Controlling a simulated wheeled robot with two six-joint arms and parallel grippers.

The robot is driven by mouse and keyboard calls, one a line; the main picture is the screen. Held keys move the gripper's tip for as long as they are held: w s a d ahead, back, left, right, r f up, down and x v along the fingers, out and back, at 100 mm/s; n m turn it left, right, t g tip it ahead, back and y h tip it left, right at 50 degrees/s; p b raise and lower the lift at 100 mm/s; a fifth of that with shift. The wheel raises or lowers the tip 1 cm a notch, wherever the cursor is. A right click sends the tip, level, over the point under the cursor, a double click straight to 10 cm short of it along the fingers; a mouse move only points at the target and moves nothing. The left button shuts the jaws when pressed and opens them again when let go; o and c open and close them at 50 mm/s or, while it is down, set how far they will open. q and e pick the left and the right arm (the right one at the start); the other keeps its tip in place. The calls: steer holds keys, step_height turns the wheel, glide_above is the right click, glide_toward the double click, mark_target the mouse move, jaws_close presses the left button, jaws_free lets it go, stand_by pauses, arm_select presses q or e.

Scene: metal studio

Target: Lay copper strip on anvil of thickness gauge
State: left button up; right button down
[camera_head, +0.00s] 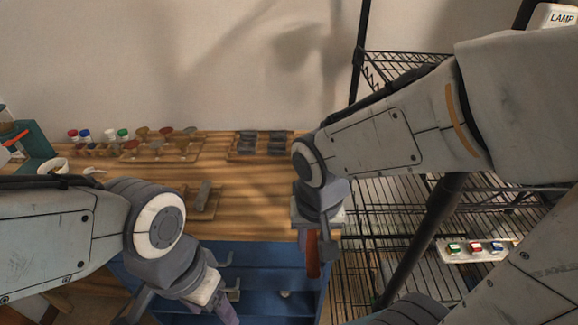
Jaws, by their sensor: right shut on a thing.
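My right gripper (322,252) is over the front right corner of the wooden bench (275,185), pointing down. It is shut on a narrow reddish-orange piece, which looks like the copper strip (312,258); it hangs upright before the blue cabinet front. My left gripper (190,308) is low in front of the bench, its fingertips partly cut off by the frame's bottom edge, so its opening is unclear. I cannot identify the thickness gauge or its anvil for sure. A small grey device (204,195) lies on a wooden board mid-bench, and a teal stand (34,143) is at far left.
A black wire shelf (390,225) and a button box (474,249) are at right. The bench centre right is clear.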

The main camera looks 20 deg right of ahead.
steer(key=w+d+p, duration=0.1)
steer(key=w+p, duration=0.3)
steer(key=w, duration=0.1)
steer(key=w+d+p, duration=0.2)
steer(key=w+p, duration=0.3)
steer(key=w+d+p, duration=0.2)
steer(key=w+p, duration=0.3)
steer(key=shift+w+r, duration=0.1)
steer(key=shift+w, duration=0.05)
step_height(320, 180, down, 4)
steer(key=shift+w+r, duration=0.1)
steer(key=shift+r, duration=0.15)
steer(key=shift+f, duration=0.3)
steer(key=c, duration=0.6)
jaws_free()
steer(key=shift+c, duration=0.2)
steer(key=shift+r, duration=0.1)
